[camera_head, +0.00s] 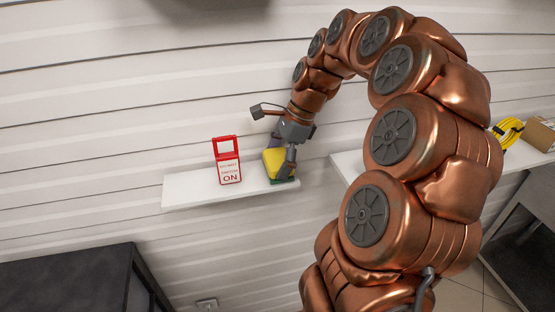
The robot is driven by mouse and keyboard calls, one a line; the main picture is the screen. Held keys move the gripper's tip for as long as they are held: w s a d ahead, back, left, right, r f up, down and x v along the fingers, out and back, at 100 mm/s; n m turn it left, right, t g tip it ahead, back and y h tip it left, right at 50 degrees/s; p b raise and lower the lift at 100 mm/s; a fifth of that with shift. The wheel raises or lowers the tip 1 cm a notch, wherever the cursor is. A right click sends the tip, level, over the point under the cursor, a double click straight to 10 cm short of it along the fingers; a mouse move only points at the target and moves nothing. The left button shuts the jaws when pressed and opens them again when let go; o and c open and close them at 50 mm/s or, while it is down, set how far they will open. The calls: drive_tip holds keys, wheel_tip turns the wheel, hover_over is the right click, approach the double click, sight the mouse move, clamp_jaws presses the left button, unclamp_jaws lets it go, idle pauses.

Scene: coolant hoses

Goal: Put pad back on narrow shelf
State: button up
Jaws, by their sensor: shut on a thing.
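The pad (275,161) is a yellow block with a green underside. It is at the right end of the narrow white shelf (195,191) on the wall, and its green face looks to be at the shelf top. I cannot tell whether the shelf bears its weight. My gripper (283,160) is shut on the pad from above and the right. A grey finger covers part of its right side.
A red and white "ON" sign (229,162) stands on the shelf left of the pad, with a small gap. A dark cabinet (75,285) is below left.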

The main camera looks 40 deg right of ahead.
drive_tip(key=shift+f, duration=0.2)
drive_tip(key=o, duration=0.9)
drive_tip(key=shift+r, duration=0.1)
drive_tip(key=shift+v, duration=6)
